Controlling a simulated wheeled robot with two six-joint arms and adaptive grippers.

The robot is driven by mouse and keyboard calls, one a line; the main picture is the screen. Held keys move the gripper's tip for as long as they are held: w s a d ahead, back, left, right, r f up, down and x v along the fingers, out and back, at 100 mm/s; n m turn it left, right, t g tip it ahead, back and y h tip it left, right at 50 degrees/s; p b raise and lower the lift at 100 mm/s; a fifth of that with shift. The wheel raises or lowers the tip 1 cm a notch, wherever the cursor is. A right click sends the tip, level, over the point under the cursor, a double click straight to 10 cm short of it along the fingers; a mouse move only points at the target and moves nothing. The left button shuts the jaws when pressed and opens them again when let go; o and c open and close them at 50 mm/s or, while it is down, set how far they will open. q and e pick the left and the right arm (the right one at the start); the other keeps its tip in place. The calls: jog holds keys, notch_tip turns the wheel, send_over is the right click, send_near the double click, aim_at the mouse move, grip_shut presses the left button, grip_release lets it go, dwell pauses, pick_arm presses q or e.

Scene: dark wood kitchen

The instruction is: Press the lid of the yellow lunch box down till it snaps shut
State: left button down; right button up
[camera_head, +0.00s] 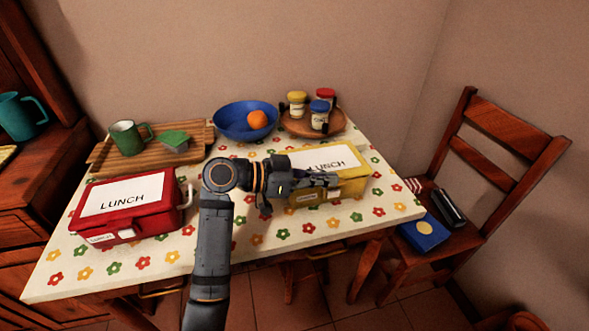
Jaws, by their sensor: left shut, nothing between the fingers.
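The yellow lunch box (355,188) stands on the right part of the table. Its lid (354,157) has a white LUNCH label and lies over the box; I cannot tell whether it is fully closed, as my arm covers part of it. My left gripper (331,180) is shut and empty, with its fingers over the front part of the yellow box. I cannot tell whether the fingertips touch the lid. My right gripper is not in view.
A red lunch box (128,205) stands at the left. Behind are a wooden tray (103,156) with a green mug (126,137), a blue bowl (230,122) with an orange (257,119), and a round board (293,124) with jars. A chair (470,225) stands right.

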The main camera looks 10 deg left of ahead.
pick_arm(q)
jog(key=s+a+r+p, duration=0.1)
jog(key=s+a+r, duration=0.2)
jog(key=a, duration=0.6)
notch_tip(320, 180, up, 2)
jog(key=shift+s+r, duration=0.15)
jog(key=shift+s, duration=0.25)
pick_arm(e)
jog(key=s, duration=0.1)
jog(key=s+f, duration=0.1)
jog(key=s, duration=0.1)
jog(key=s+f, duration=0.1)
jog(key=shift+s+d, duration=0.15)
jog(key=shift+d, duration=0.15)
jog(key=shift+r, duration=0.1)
